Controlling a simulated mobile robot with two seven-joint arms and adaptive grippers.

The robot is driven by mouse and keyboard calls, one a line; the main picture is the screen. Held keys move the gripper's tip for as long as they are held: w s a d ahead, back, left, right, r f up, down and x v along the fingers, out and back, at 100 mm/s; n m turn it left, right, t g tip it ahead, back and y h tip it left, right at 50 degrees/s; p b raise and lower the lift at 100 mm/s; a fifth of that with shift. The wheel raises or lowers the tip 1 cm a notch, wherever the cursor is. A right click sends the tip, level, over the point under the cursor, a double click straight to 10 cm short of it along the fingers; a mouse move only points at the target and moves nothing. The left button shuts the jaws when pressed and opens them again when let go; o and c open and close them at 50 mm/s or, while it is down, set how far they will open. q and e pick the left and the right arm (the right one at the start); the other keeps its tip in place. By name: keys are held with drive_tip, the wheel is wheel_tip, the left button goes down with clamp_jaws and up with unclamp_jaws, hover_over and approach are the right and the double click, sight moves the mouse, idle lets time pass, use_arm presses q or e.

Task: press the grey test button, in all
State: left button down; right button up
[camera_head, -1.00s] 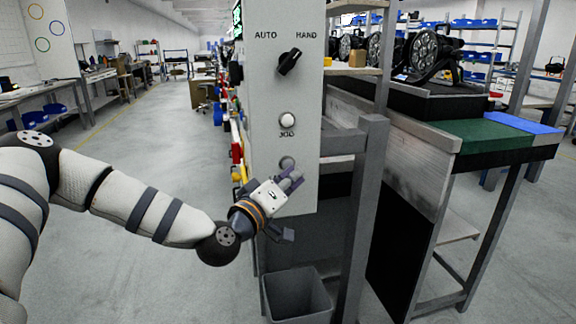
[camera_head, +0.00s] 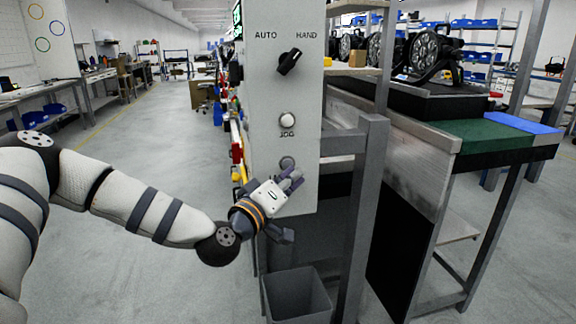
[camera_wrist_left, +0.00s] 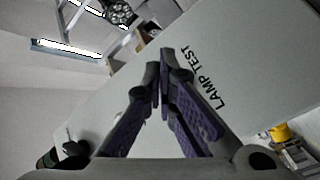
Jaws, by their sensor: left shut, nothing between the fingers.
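The grey test button (camera_head: 287,163) is a round button low on the grey control panel (camera_head: 265,100) in the head view. My left gripper (camera_head: 294,180) is in front of the panel, with its fingertips just below the button in the picture. Its fingers are shut with nothing between them. In the left wrist view the shut fingers (camera_wrist_left: 165,65) point at the panel face beside the black LAMP TEST lettering (camera_wrist_left: 205,77). The button cannot be made out there. I cannot tell whether the fingertips touch the panel. My right gripper is not in view.
Above the test button are a white JOG button (camera_head: 288,119) and a black AUTO/HAND selector (camera_head: 289,62). A grey bin (camera_head: 298,296) stands below the panel. A metal frame post (camera_head: 362,220) and a workbench (camera_head: 400,130) are to the right. Open floor lies left.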

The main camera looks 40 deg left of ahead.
use_arm(q)
drive_tip(key=shift+w+a, duration=0.25)
drive_tip(key=shift+a, duration=0.1)
drive_tip(key=shift+w+a, duration=0.3)
drive_tip(key=shift+a, duration=0.05)
idle(0.9)
drive_tip(key=shift+r, duration=0.1)
drive_tip(key=shift+s+d+p, duration=0.3)
drive_tip(key=shift+s+d, duration=0.25)
drive_tip(key=shift+d, duration=0.1)
